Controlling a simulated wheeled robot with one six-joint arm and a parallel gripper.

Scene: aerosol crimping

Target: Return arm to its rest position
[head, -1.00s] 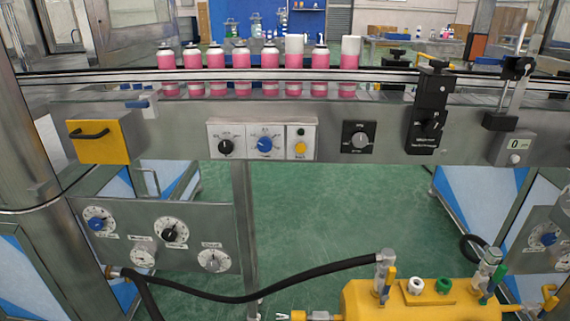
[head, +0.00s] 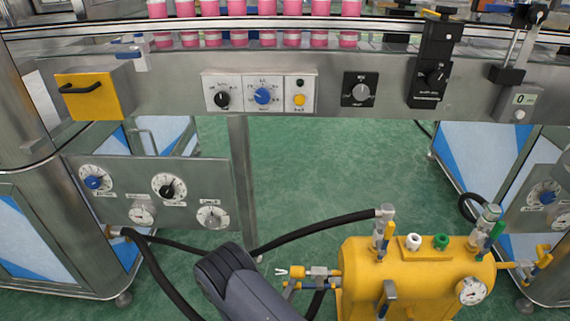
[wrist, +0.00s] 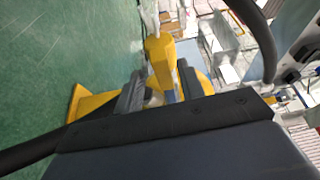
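My gripper (wrist: 160,85) shows in the wrist view with its two dark fingers apart. A yellow piece of equipment (wrist: 161,58) appears between and beyond the fingers; I see no clear grip on it. In the head view, a dark grey part of my arm rises from the bottom edge, left of the yellow tank (head: 360,275). My fingers cannot be made out in the head view.
A black hose (head: 320,232) runs from the tank past my arm to the gauge panel (head: 190,178). The conveyor (head: 335,105) carries several pink cans (head: 237,8) along the top. Green floor (head: 300,165) is open under it.

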